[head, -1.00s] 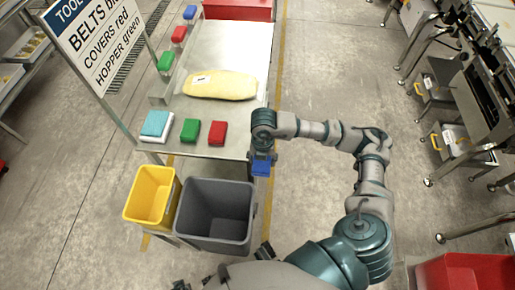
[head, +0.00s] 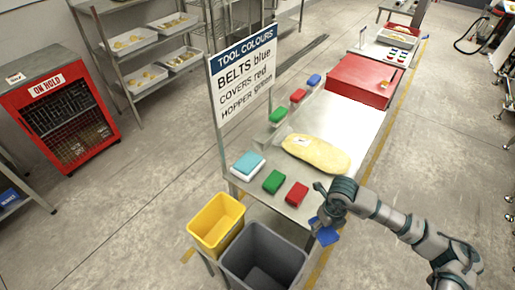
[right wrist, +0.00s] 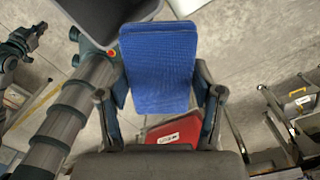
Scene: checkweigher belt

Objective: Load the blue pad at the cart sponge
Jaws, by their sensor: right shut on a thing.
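A blue pad (head: 327,237) is in my right gripper (head: 324,222), off the front right corner of the steel cart top (head: 349,112). In the right wrist view the blue pad (right wrist: 160,68) stands between the two fingers, its broad textured face to the camera. A green pad (head: 273,181) and a red pad (head: 297,193) lie near the cart's front edge. Another blue pad (head: 314,80) lies in the far left row. A dark gripper, seemingly my left (right wrist: 20,42), shows small at the right wrist view's left edge; its jaws are unclear.
A yellow bucket (head: 216,222) and a grey bin (head: 262,258) stand below the cart's front edge. A yellow labelled bundle (head: 316,153), folded cloths (head: 247,166) and a red case (head: 364,80) lie on top. A tool-colours sign (head: 245,78) stands at the left. Floor right of the cart is open.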

